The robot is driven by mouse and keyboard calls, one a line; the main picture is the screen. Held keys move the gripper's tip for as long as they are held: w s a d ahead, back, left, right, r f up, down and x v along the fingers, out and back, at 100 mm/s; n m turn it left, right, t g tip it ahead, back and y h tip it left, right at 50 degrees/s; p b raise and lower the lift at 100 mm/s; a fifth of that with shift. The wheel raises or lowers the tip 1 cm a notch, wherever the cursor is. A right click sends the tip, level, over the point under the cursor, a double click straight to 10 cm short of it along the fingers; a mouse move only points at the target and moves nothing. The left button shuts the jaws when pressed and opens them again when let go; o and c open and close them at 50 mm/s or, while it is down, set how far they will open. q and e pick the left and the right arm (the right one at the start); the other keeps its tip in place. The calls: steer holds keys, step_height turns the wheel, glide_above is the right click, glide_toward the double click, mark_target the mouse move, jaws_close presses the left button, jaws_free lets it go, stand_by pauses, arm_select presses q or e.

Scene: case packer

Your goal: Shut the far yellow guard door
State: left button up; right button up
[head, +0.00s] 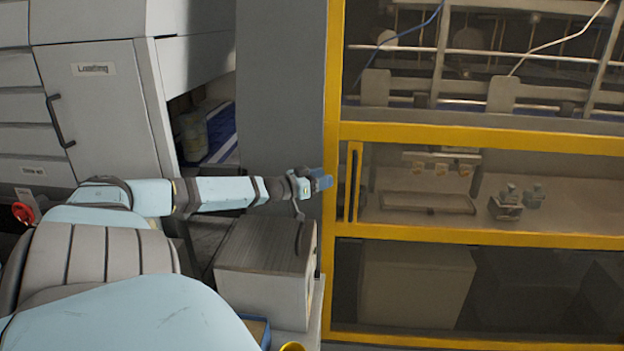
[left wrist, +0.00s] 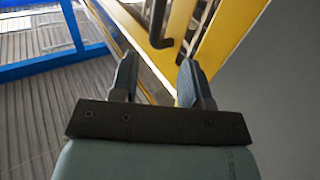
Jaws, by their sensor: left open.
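The yellow guard frame (head: 480,137) stands at the right of the head view, with clear panels between its bars. A narrow yellow upright of the guard door (head: 355,180) with a dark handle (head: 346,186) shows just inside the frame's left post. I cannot tell how far the door stands open. My left gripper (head: 322,180) is at the left post, in front of it and close to the handle. In the left wrist view the left gripper (left wrist: 158,78) is open and empty; the black handle (left wrist: 161,22) and yellow bars (left wrist: 225,35) lie beyond its fingertips. My right gripper is out of view.
A grey cabinet (head: 100,110) marked "Loading" stands at the left. A box (head: 265,262) sits below my left forearm. A grey column (head: 278,90) rises beside the frame. Behind the panels are a tray (head: 428,204) and small metal parts (head: 507,203).

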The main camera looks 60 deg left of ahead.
arm_select(q)
steer(key=shift+s+a+p, duration=0.15)
steer(key=shift+s+p, duration=0.25)
steer(key=shift+s, duration=1.2)
